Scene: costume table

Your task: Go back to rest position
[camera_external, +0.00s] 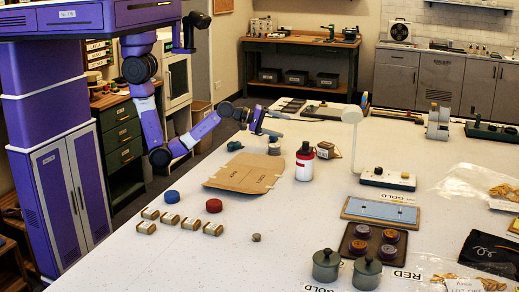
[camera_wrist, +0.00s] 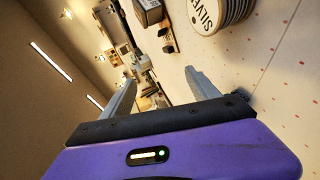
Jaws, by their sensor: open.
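My arm reaches from my purple column over the left edge of the white table (camera_external: 300,240). My gripper (camera_external: 263,122) is above the table's far left part, beyond a flat piece of cardboard (camera_external: 243,174). In the wrist view my gripper (camera_wrist: 160,92) shows two grey fingers spread apart with nothing between them. A round stack labelled SILVER (camera_wrist: 215,12) lies beyond the fingertips, apart from them.
A red-and-white bottle (camera_external: 305,163) stands right of the cardboard. Two lidded pots (camera_external: 367,273) stand at the near edge.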

